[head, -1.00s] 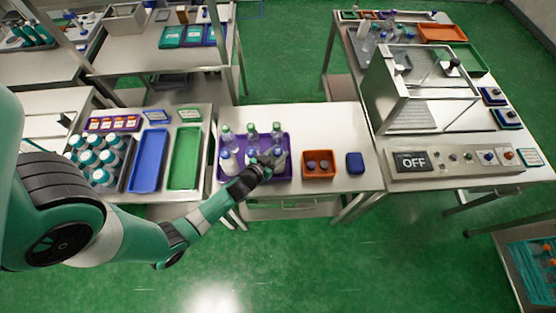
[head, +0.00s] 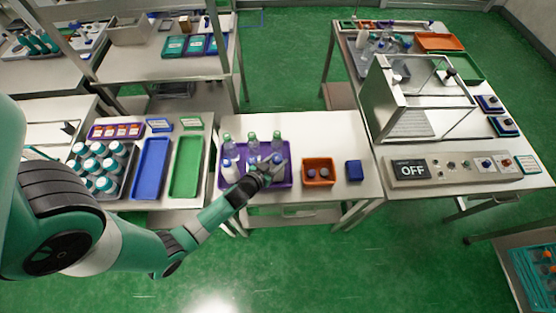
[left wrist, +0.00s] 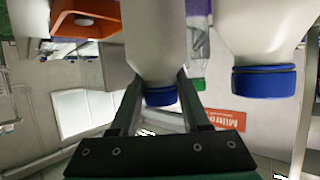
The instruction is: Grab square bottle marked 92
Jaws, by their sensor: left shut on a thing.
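A purple tray (head: 222,183) on the middle table holds two rows of bottles. The back-row bottles (head: 227,147) are clear with green caps; front-row white bottles (head: 230,172) have blue caps. My left gripper (head: 274,169) is at the right end of the front row, partly hiding the bottle there. In the left wrist view my left gripper (left wrist: 158,82) is shut on a white bottle (left wrist: 155,40), its fingers either side of it near the blue cap. A neighbouring white bottle (left wrist: 265,35) with a blue cap stands beside it, apart. No mark 92 is readable. My right gripper is out of view.
Right of the tray are an orange bin (head: 318,172) with dark-capped items and a small blue box (head: 354,170). Blue (head: 151,165) and green (head: 186,165) trays lie to the left. A glass-sided machine (head: 420,95) stands on the right table, its panel reading OFF.

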